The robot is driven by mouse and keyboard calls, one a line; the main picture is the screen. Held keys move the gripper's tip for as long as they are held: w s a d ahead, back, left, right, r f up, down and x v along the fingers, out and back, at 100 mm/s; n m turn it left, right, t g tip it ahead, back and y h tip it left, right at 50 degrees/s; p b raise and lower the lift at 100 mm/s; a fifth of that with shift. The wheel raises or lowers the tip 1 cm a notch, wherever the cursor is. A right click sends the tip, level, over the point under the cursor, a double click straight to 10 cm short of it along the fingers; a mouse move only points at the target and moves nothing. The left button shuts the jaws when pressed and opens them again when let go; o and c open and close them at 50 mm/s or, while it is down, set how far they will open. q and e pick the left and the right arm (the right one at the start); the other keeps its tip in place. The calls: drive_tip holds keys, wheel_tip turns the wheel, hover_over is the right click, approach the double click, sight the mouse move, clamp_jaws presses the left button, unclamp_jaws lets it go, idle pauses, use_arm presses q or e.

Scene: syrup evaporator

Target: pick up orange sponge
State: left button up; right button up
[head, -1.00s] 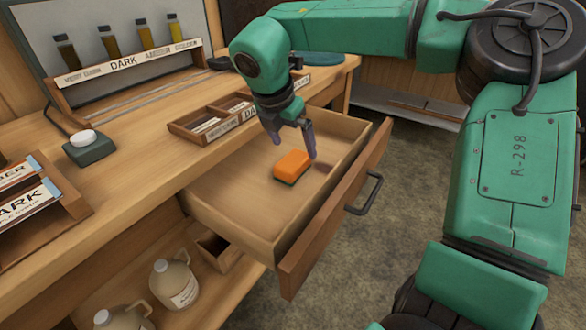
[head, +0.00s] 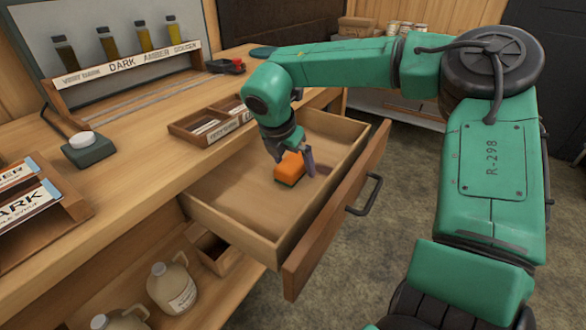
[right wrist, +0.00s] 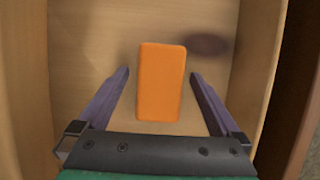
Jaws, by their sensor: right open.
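The orange sponge (head: 289,168) has a dark green underside and lies flat on the floor of the open wooden drawer (head: 232,205). In the right wrist view the sponge (right wrist: 161,82) lies between the two purple fingers, with a gap on each side. My right gripper (head: 294,165) is open and reaches down into the drawer around the sponge, its fingers partly hidding behind it in the head view. It also shows in the right wrist view (right wrist: 160,78). My left gripper is not in view.
The drawer front with its black handle (head: 366,195) stands out from the wooden bench. A divided label tray (head: 205,130) and a white-topped box (head: 87,148) sit on the bench. Jugs (head: 172,285) stand on the shelf below.

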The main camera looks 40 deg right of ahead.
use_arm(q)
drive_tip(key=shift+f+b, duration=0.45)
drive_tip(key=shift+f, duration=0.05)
use_arm(e)
drive_tip(key=shift+f, duration=0.15)
drive_tip(key=c, duration=1.5)
drive_tip(key=shift+o, duration=0.2)
drive_tip(key=shift+r+p, duration=0.2)
drive_tip(key=shift+p, duration=0.1)
drive_tip(key=shift+r+p, duration=0.25)
drive_tip(key=shift+p, duration=0.3)
wheel_tip(320, 180, up, 10)
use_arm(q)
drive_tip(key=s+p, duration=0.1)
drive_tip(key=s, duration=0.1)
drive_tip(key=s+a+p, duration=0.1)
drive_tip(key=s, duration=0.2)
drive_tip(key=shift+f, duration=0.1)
use_arm(e)
wheel_tip(320, 180, up, 10)
hover_over(293, 161)
drive_tip(key=shift+f, duration=0.15)
